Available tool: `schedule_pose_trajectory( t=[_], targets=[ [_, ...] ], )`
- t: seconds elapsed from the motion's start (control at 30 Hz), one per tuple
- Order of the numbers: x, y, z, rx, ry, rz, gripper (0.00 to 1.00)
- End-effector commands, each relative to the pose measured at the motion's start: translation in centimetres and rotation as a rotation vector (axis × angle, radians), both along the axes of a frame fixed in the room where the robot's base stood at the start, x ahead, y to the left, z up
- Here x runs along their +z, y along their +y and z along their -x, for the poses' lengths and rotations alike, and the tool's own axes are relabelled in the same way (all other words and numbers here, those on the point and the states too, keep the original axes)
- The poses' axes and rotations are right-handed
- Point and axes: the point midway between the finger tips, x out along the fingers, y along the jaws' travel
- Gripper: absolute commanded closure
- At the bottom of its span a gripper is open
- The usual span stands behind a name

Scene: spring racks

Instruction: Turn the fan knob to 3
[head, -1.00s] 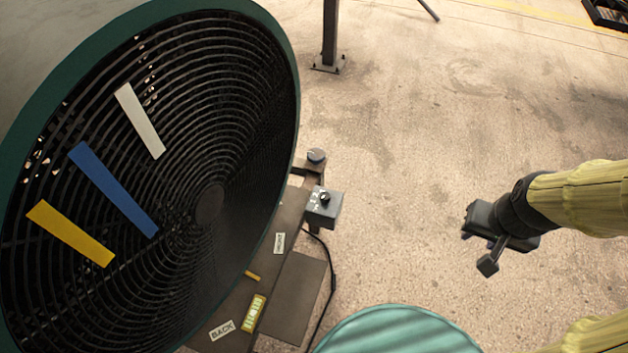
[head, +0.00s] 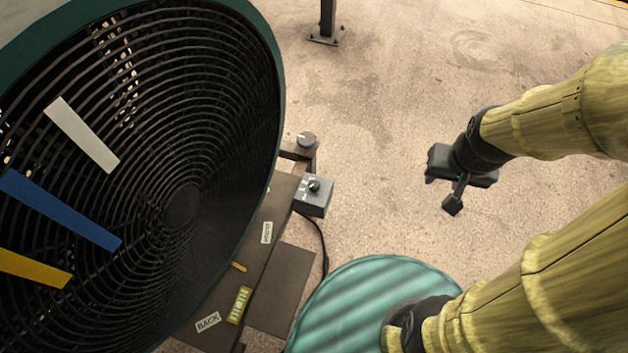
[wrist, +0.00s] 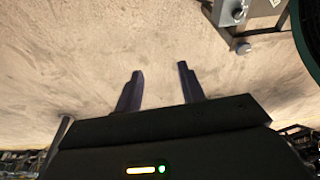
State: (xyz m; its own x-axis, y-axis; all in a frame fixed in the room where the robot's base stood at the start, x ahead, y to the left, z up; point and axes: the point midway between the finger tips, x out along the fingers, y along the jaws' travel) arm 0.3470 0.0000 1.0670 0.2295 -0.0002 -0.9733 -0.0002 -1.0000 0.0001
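The fan (head: 180,205) fills the left of the head view, with white, blue and yellow strips on its dark grille. A grey control box (head: 312,200) sits beside the fan's base, with a black knob (head: 314,186) and small light marks on top; the marks are too small to read. In the wrist view the box (wrist: 257,8) and its knob (wrist: 238,14) show at the top right. My gripper (wrist: 159,78) is open and empty, its two fingers apart over bare floor. In the head view it is right of the box, touching nothing.
A second round knob (head: 306,139) stands on a bracket just behind the box. A dark cable runs down from the box. The brown base (head: 280,290) carries labels, one reading BACK. A post (head: 327,25) stands at the back. The floor between my gripper and the box is clear.

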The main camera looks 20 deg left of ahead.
Motion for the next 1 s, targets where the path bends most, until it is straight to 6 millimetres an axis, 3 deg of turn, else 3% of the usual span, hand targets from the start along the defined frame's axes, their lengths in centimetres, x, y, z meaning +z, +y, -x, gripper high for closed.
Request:
schedule_pose_trajectory(
  t=[0.07,0.17,0.37,0.7,1.0],
  targets=[
    [0.0,0.1,-0.1,0.013,0.002,0.003,0.44],
    [-0.3,0.6,-0.8,0.085,0.015,0.021,0.44],
    [-2.3,4.0,-4.2,0.508,0.080,0.113,0.44],
    [-9.0,14.2,-10.2,1.523,0.172,0.244,0.44],
    [-16.1,24.9,-12.3,2.339,0.130,0.289,0.44]
  ],
)
